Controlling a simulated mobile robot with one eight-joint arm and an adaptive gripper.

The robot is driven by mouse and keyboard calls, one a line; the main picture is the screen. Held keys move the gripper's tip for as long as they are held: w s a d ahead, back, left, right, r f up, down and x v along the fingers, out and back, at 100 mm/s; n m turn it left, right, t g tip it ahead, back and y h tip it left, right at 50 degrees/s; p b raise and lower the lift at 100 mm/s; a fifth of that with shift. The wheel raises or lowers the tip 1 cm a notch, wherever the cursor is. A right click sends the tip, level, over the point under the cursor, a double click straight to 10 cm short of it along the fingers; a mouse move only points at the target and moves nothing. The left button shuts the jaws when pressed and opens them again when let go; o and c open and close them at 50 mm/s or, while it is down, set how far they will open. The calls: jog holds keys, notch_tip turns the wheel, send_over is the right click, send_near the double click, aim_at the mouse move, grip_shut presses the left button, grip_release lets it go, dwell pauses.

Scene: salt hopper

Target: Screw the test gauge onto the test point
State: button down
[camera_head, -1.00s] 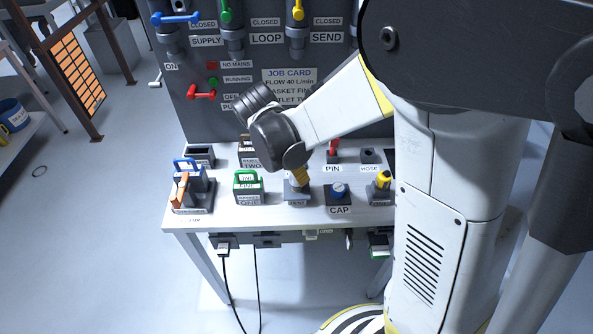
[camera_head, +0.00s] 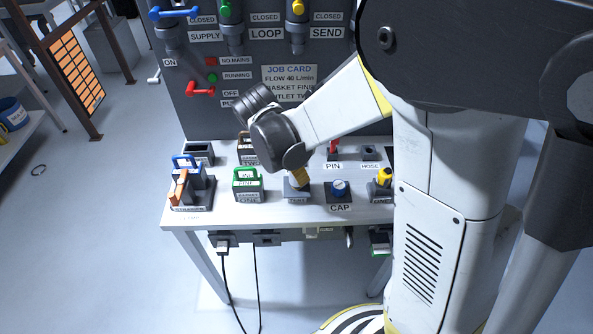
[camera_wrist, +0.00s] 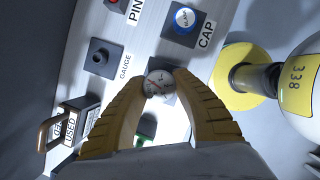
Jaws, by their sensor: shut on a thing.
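My gripper (camera_wrist: 160,86) is shut on the test gauge (camera_wrist: 158,82), a small round gauge with a pale dial and a red needle. The dial faces the wrist camera between the yellow fingertips. In the wrist view that dark block (camera_wrist: 103,58) shows to the left of the held gauge, with an open socket on top. The gauge is not clear in the head view. I cannot identify the test point in either view.
The blue-topped CAP block (camera_head: 339,190) stands just right of my gripper, and a green-handled block (camera_head: 247,184) stands to the left. The back panel (camera_head: 230,125) has several valve handles. Fittings (camera_head: 311,232) line the bench's front edge. A yellow round part (camera_wrist: 240,75) is at the wrist view's right.

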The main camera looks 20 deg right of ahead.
jog(key=shift+f+b, duration=0.7)
jog(key=shift+f, duration=0.2)
jog(key=m+g, duration=0.1)
jog(key=m, duration=0.3)
jog(key=shift+m+g, duration=0.4)
jog(key=shift+m, duration=0.3)
jog(key=m, duration=0.2)
jog(key=shift+m+g, duration=0.3)
jog(key=shift+g, duration=0.1)
jog(key=shift+m+g+y+b, duration=0.3)
jog(key=shift+m+g+y, duration=0.1)
jog(key=shift+m, duration=0.7)
jog(key=shift+m+y, duration=0.3)
jog(key=shift+m, duration=0.6)
